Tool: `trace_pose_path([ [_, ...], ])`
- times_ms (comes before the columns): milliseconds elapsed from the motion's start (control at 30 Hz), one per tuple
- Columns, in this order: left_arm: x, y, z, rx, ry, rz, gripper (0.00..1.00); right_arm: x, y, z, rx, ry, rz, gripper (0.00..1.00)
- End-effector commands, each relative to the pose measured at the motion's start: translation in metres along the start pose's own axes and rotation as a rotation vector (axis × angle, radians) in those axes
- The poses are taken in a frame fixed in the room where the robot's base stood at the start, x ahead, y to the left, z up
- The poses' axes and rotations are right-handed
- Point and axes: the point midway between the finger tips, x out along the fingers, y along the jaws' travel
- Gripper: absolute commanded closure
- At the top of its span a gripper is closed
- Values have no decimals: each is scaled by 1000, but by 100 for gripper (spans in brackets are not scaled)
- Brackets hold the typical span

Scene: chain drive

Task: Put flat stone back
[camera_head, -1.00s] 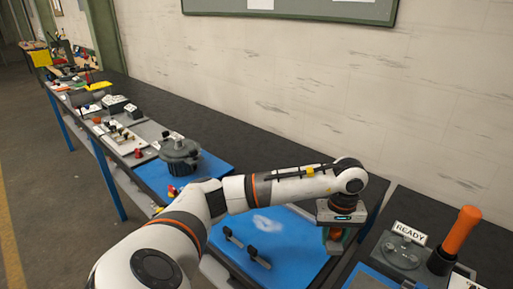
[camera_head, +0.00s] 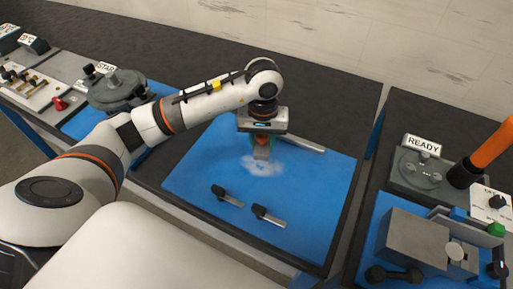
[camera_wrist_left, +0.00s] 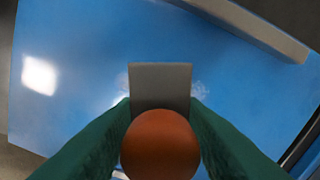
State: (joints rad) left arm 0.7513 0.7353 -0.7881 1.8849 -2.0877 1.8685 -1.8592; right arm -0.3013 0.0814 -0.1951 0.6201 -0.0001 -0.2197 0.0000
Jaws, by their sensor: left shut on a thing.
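My left gripper (camera_head: 262,142) is shut on a tool with a rounded orange-brown top and a flat grey lower part (camera_head: 261,154), which may be the flat stone. It is over the back part of the blue mat (camera_head: 205,165), at a pale smudge (camera_head: 263,168). I cannot tell whether it touches the mat. In the left wrist view, the green fingers flank the orange-brown top (camera_wrist_left: 160,145), and the grey flat part (camera_wrist_left: 160,85) sticks out beyond it. My right gripper is not in view.
A grey bar (camera_head: 305,144) lies along the back of the mat. A lidded grey pot (camera_head: 116,88) stands left. A gap separates the right bench, with its READY sign (camera_head: 423,145) and grey block (camera_head: 412,240).

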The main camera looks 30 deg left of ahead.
Motion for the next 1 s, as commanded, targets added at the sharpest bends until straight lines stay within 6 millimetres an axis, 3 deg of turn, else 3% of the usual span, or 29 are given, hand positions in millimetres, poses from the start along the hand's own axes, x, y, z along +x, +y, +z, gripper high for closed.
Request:
trace_pose_path([
  [500,55,1,0,-3,0,0,85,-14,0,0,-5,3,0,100],
  [867,60,1,1,-2,-3,0,85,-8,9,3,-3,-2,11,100],
  [900,59,1,1,-2,-2,0,58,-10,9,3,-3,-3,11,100],
  [1000,59,1,1,-2,-2,0,42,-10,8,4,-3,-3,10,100],
])
